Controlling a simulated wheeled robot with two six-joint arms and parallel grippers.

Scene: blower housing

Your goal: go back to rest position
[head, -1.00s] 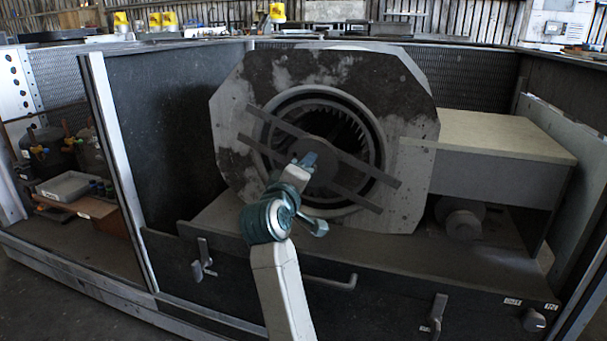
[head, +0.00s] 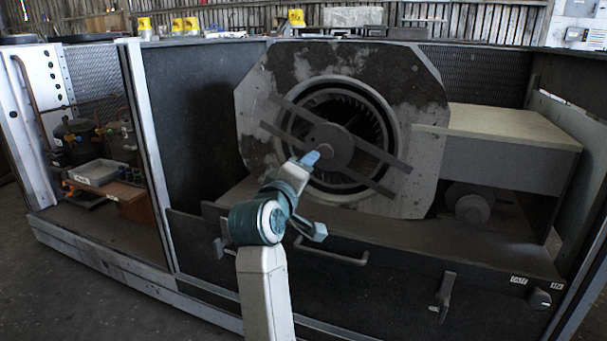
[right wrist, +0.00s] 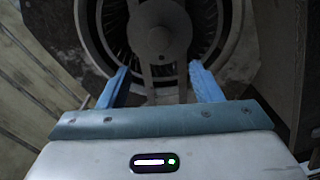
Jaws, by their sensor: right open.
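My right gripper (head: 309,158) is raised in front of the blower housing (head: 432,125) in the head view. In the right wrist view its two blue fingers (right wrist: 158,80) are apart with nothing held between them. The blower wheel and its round hub (head: 327,146) lie beyond the fingertips, with bars crossing the opening. The hub also shows in the right wrist view (right wrist: 159,30). I cannot tell the exact gap between fingertips and hub. My left gripper is not in view.
A dark front panel with a handle (head: 332,256) and latches runs below the housing. A beige-topped box (head: 500,130) stands at the right. A white tray (head: 97,172) and valves sit in the left compartment. Open floor lies at the lower left.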

